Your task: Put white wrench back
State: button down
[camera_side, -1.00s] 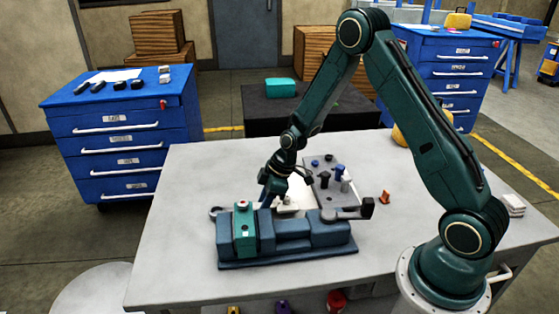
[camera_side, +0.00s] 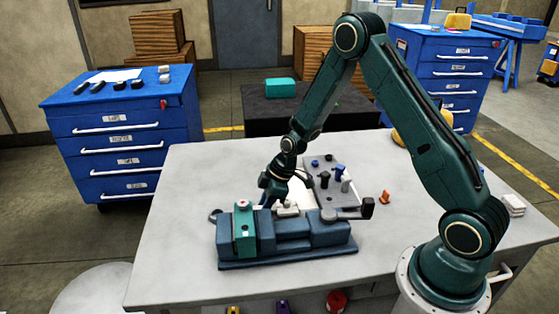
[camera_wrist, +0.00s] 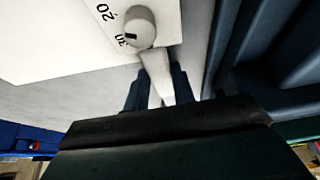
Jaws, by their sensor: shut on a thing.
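The white wrench (camera_wrist: 156,78) is in my gripper (camera_wrist: 157,88), its handle between the two dark fingers in the wrist view. I cannot tell whether the head touches the board. In the side view my gripper (camera_side: 272,199) is low behind the blue jig (camera_side: 290,240), near the white board (camera_side: 300,197). The gripper itself hides much of the wrench there.
The jig carries a teal clamp block (camera_side: 244,232) on its left. A grey tray (camera_side: 325,187) with several dark and blue pegs stands behind right. A small orange piece (camera_side: 385,197) lies right of it. The left of the table (camera_side: 180,215) is clear.

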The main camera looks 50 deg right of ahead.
jog(key=c, duration=1.1)
grip_release()
jog(key=v, duration=1.4)
